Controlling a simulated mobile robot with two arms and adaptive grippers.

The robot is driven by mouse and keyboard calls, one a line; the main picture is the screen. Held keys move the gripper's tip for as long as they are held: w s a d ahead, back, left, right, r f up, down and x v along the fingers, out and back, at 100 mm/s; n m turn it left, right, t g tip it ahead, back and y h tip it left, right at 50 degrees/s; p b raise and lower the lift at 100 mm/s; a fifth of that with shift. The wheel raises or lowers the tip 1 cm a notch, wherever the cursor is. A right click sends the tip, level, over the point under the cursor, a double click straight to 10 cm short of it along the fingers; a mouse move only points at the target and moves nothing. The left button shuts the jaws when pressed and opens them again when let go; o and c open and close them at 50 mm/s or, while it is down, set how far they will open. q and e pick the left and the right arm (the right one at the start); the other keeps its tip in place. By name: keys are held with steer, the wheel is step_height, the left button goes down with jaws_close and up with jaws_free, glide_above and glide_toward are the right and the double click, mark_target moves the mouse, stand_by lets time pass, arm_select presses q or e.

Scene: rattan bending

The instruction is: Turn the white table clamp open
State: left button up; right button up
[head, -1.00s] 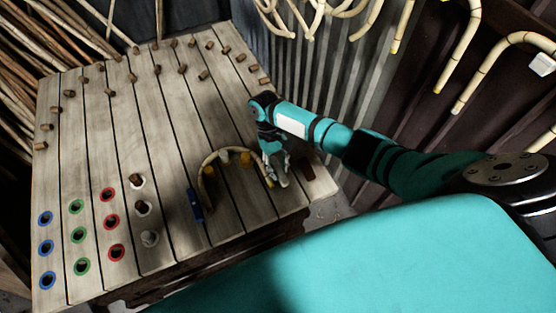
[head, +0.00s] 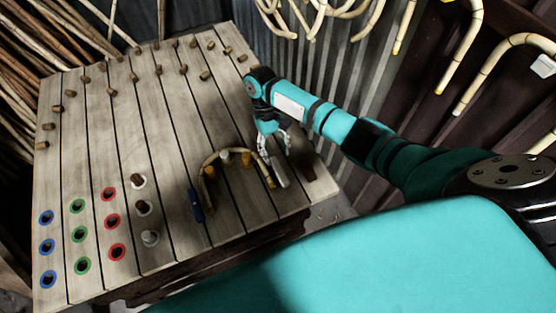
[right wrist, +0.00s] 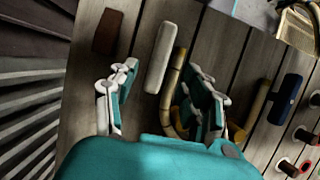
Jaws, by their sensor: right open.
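The white table clamp (head: 282,174) is a long rounded bar at the right front of the slatted table. In the right wrist view the clamp (right wrist: 158,57) lies along the slats, beside one end of the curved rattan piece (head: 224,154). My right gripper (head: 275,150) is open and empty above the clamp. In the right wrist view its fingers (right wrist: 162,78) are spread, with the clamp in line with the gap between them. I cannot tell whether they touch it. My left gripper is not in view.
A blue clamp (head: 196,205) stands left of the rattan, and a dark red-brown clamp (head: 307,172) lies right of the white one. Yellow pieces (head: 246,159) sit inside the curve. Pegs and coloured rings cover the left part of the table (head: 60,170).

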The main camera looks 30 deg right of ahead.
steer(key=v, duration=0.5)
steer(key=shift+r, duration=0.25)
